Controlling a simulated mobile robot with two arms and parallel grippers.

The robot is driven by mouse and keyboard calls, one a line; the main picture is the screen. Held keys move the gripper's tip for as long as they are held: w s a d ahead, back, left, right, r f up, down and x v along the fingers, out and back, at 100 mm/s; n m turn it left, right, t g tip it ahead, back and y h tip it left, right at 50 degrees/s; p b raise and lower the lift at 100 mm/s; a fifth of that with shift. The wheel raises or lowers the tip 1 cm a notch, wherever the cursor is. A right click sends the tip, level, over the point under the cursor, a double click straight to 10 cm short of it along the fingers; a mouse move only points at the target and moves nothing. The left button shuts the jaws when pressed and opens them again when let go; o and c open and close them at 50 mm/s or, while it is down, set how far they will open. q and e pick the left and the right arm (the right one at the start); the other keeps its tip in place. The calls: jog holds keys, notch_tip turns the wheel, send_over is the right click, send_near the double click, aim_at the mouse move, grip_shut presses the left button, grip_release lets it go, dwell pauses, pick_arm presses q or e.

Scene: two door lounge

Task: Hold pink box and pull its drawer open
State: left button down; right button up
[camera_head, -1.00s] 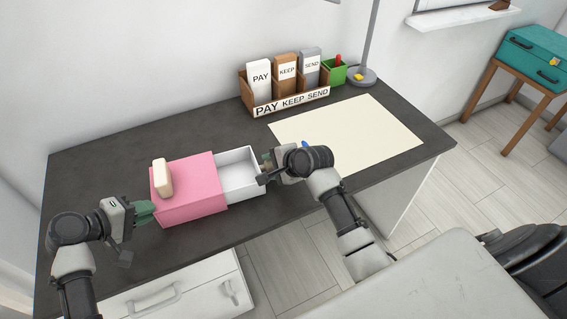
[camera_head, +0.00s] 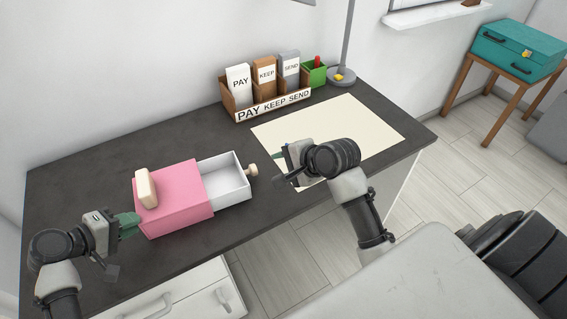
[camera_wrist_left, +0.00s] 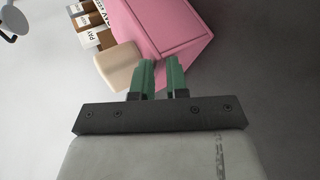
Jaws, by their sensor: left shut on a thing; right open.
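The pink box (camera_head: 180,196) lies on the dark desk, with a cream block (camera_head: 146,188) on its top at the left end. Its white drawer (camera_head: 234,203) stands open to the right; the visible inside looks empty. A cream knob (camera_head: 252,170) is on the drawer's right end. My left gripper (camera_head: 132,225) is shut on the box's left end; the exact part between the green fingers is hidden. The left wrist view shows the fingers (camera_wrist_left: 161,80) against the pink box (camera_wrist_left: 165,30), close to the cream block (camera_wrist_left: 117,66). My right gripper (camera_head: 280,168) is open and empty, right of the knob, apart from it.
A rack (camera_head: 268,106) labelled PAY KEEP SEND stands at the back, beside a green cup (camera_head: 315,76) and a lamp base (camera_head: 341,77). A pale mat (camera_head: 355,125) lies on the desk's right half. A teal case (camera_head: 518,50) sits on a side table.

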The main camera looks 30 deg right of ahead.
pick_arm(q)
jog(key=c, duration=1.1)
grip_release()
jog(key=shift+s+f, duration=0.1)
jog(key=shift+f, duration=0.5)
jog(key=shift+o, duration=0.2)
jog(key=shift+r, duration=0.1)
jog(key=shift+r, duration=0.15)
